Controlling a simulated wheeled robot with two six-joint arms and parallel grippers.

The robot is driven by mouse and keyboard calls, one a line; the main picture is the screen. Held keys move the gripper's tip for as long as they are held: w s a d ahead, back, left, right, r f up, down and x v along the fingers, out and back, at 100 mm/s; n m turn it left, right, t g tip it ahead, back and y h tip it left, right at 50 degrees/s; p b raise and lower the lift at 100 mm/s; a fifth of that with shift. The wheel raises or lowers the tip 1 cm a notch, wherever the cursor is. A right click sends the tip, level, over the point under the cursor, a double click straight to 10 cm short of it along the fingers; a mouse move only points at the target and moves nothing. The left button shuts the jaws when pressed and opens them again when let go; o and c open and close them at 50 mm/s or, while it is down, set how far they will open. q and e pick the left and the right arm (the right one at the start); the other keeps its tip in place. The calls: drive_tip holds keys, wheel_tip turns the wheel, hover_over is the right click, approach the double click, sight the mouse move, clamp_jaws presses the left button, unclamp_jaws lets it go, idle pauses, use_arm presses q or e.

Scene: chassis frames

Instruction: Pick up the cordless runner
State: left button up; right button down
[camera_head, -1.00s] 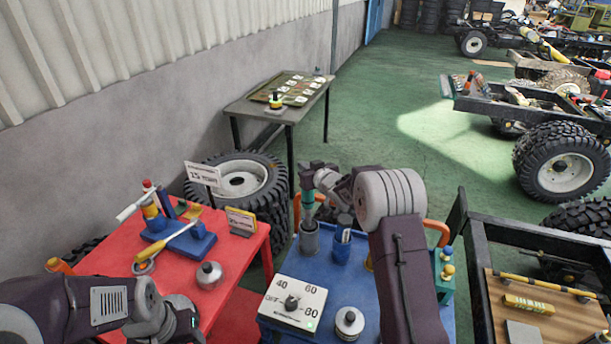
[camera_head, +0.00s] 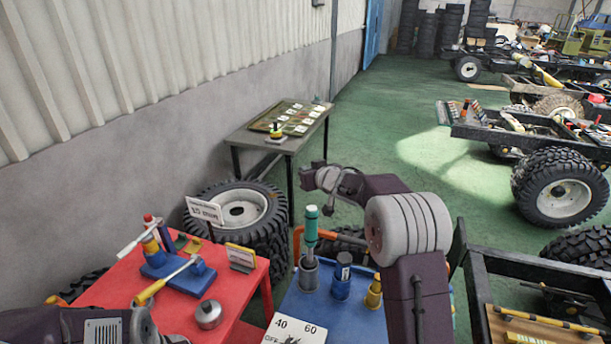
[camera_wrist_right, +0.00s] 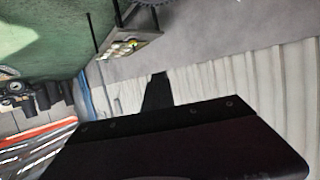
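A teal-handled tool (camera_head: 311,226) stands upright in a grey cup (camera_head: 309,272) on the blue cart (camera_head: 335,318). I cannot tell for sure that it is the cordless runner. My right gripper (camera_head: 312,176) is above and behind the tool in the head view, apart from it, with nothing visible held. The right wrist view shows a dark mount and a black finger shape (camera_wrist_right: 158,92) against the wall; the jaw gap cannot be made out. My left arm lies at the bottom left and its gripper is out of frame.
A blue cup (camera_head: 341,283) and a yellow cylinder (camera_head: 374,291) stand beside the grey cup. A dial box (camera_head: 296,331) is at the cart's front. A red table (camera_head: 238,300) with a blue fixture is left. Tires and a grey table (camera_head: 262,143) stand behind.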

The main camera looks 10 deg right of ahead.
drive_tip(key=shift+s+r, duration=0.1)
drive_tip(key=shift+c, duration=2.2)
unclamp_jaws()
drive_tip(key=shift+r, duration=0.1)
